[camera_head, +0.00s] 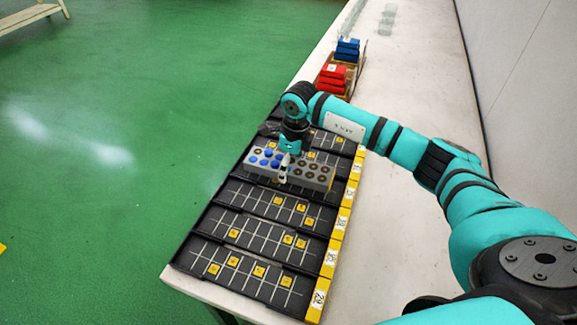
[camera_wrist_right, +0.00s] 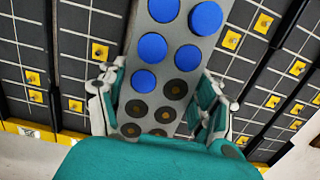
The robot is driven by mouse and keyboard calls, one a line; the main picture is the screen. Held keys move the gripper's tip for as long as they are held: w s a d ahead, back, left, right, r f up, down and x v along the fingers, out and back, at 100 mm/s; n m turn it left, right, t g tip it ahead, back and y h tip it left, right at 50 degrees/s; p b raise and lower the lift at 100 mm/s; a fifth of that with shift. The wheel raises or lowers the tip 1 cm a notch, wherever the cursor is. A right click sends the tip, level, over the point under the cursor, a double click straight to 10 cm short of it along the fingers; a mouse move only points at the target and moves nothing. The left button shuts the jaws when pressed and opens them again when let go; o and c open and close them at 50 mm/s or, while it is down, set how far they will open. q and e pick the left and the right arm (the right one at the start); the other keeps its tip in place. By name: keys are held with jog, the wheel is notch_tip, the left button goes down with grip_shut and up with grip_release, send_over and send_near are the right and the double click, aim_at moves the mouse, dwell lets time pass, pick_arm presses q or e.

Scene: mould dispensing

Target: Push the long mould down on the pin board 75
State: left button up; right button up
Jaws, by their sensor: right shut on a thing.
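The long mould (camera_head: 312,174) is a grey bar with blue round pieces in its left part and dark round holes in its right part. It also shows in the right wrist view (camera_wrist_right: 183,47), running between the fingers. My right gripper (camera_head: 284,170) is shut on the mould near its middle, from above; its fingers (camera_wrist_right: 158,100) lie along both long sides. The mould lies over or on one of the black pin boards, and its pins there are hidden. I cannot tell whether it is fully seated. The number 75 is not readable. My left gripper is not in view.
Several black pin boards (camera_head: 233,254) with yellow pins and yellow label ends (camera_head: 329,257) lie in a row on the white table (camera_head: 401,225). Red boxes (camera_head: 332,79) and blue boxes (camera_head: 347,49) stand farther back. A wall borders the table on the right.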

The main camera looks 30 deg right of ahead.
jog(key=shift+r+p, duration=1.4)
jog(key=shift+r, duration=1.2)
